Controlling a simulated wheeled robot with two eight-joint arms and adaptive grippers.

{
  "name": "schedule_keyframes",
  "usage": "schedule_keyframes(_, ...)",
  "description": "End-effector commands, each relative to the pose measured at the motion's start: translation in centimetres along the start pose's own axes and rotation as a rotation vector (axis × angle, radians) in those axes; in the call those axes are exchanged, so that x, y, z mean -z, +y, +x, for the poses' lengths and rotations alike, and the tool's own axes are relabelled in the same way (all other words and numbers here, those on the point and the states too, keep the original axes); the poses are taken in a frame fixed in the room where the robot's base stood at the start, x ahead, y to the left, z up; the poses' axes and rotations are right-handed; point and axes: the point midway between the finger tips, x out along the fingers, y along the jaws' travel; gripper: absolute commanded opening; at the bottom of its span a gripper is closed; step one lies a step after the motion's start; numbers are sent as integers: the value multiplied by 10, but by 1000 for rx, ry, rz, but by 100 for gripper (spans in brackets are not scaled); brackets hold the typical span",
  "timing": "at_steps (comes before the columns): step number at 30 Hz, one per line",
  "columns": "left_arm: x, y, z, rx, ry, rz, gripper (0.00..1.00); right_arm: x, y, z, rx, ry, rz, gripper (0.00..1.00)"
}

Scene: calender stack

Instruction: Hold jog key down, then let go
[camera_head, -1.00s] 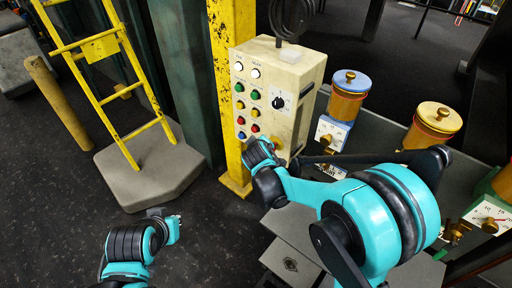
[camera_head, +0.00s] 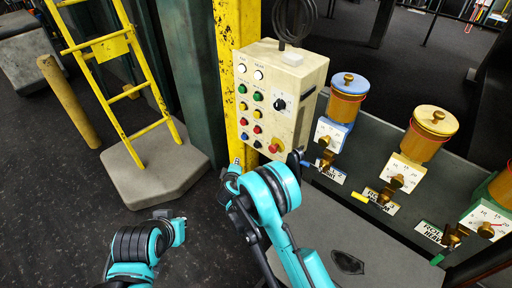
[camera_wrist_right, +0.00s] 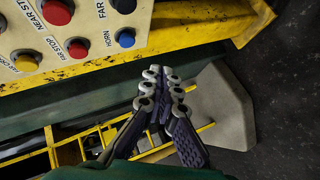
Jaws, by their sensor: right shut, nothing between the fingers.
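The beige control box (camera_head: 296,112) stands against a yellow post in the head view, with two columns of push buttons, a black rotary knob (camera_head: 279,103) and a red knob on yellow (camera_head: 275,146). I cannot tell which button is the jog key. My right gripper (camera_head: 235,165) is below and left of the box, apart from it. The right wrist view shows its fingers (camera_wrist_right: 160,76) together and empty, below the box's lower edge. Red, black and blue buttons show there, the blue one (camera_wrist_right: 126,38) beside the word HORN. My left gripper (camera_head: 179,226) is low over the floor, its fingers unclear.
The yellow post (camera_head: 229,100) and a dark green column stand left of the box. A yellow ladder (camera_head: 125,90) rises from a grey base. Right of the box, several dial units with round pots, one blue-lidded (camera_head: 348,83), line a dark bench.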

Motion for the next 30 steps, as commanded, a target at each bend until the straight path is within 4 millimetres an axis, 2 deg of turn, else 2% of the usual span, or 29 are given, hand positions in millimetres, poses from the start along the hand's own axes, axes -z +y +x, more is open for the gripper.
schedule_keyframes(10,0,0,0,0,0,0,0,-5,5,6,1,-2,2,0)
schedule_keyframes(24,0,0,0,0,0,0,0,-37,37,50,1,-3,3,0)
schedule_keyframes(30,0,0,0,0,0,0,0,-44,44,59,1,-1,2,0)
